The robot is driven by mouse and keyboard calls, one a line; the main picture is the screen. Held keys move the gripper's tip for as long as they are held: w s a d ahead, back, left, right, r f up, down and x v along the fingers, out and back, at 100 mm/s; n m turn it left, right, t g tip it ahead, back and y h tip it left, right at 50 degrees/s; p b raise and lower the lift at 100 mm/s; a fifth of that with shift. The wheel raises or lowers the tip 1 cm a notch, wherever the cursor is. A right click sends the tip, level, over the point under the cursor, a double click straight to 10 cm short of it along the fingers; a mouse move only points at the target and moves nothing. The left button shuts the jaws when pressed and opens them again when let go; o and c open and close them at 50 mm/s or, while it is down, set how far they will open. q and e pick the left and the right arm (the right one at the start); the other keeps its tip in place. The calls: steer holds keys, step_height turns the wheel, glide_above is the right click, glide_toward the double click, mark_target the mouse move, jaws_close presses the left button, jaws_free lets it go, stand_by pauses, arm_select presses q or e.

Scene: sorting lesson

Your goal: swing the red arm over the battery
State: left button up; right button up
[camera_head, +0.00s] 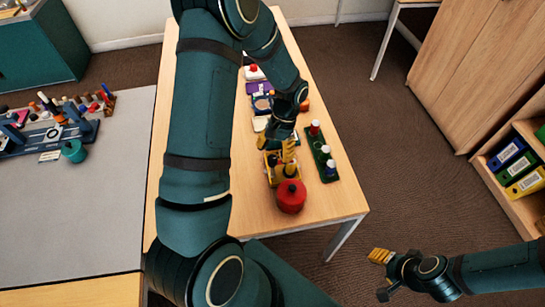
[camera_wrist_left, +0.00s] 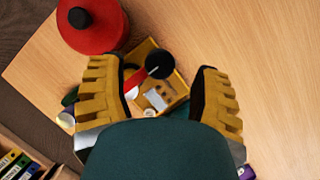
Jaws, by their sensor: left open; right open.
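My left gripper (camera_head: 288,150) is open above the yellow tray (camera_head: 271,178) near the table's front end. In the left wrist view, the open fingers (camera_wrist_left: 158,72) stand on either side of the yellow tray (camera_wrist_left: 181,84), apart from each other. A short red arm (camera_wrist_left: 134,81) lies slanted at the tray's left side, beside a black round knob (camera_wrist_left: 159,64) on a pale rod. A small pale grey piece (camera_wrist_left: 156,99) lies in the tray; I cannot tell whether it is the battery. My right gripper (camera_head: 381,257) is open and empty, off the table at lower right.
A red lidded pot (camera_head: 291,197) stands just in front of the tray; it also shows in the left wrist view (camera_wrist_left: 92,32). A green rack (camera_head: 322,155) with capped bottles stands to the right. More items stand further back. Bare tabletop (camera_head: 244,205) lies to the left.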

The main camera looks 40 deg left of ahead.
arm_select(q)
steer(key=v, duration=0.9)
steer(key=shift+s, duration=0.1)
